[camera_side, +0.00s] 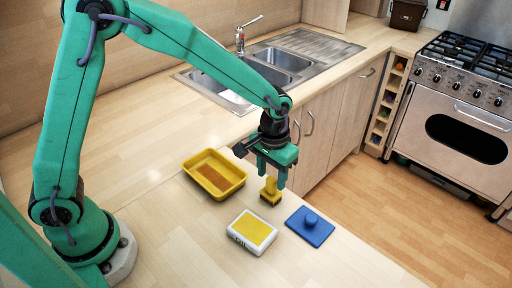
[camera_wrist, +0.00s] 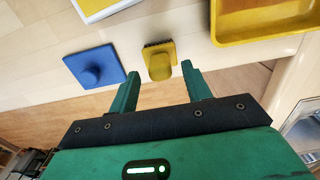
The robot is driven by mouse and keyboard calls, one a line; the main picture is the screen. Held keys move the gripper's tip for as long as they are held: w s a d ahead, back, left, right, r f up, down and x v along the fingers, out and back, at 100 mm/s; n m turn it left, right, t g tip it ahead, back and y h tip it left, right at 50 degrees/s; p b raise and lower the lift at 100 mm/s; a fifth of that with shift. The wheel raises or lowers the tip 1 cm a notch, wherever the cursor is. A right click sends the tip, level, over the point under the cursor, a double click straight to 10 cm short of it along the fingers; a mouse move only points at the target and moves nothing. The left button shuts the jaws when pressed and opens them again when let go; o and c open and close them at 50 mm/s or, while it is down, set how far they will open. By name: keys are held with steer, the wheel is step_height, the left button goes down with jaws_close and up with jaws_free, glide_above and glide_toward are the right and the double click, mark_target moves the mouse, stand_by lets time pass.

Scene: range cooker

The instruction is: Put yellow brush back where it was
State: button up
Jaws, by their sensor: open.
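The yellow brush (camera_side: 270,191) stands on the wooden counter with its dark bristles down. It also shows in the wrist view (camera_wrist: 160,62), just beyond and between my fingertips. My gripper (camera_side: 272,180) is open and empty, pointing down just above the brush, with its fingers apart from it as far as I can see. It also shows in the wrist view (camera_wrist: 160,80). A yellow tray (camera_side: 238,186) with a brownish inside lies left of the brush.
A white box with a yellow top (camera_side: 252,231) lies in front of the brush. A blue flat piece with a round knob (camera_side: 310,226) lies to its right. The counter edge drops to the floor behind. The sink (camera_side: 282,60) and range cooker (camera_side: 463,110) stand farther back.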

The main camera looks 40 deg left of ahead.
step_height(320, 180, up, 8)
steer(key=shift+r, duration=0.25)
steer(key=shift+a+r, duration=0.1)
stand_by(0.6)
steer(key=s+a+r+t, duration=0.2)
steer(key=s+a+r, duration=0.2)
steer(key=s+a, duration=0.3)
steer(key=s+a+r+t, duration=0.3)
steer(key=s+a+r, duration=0.2)
steer(key=s+a, duration=0.3)
steer(key=s, duration=0.3)
steer(key=shift+t, duration=0.3)
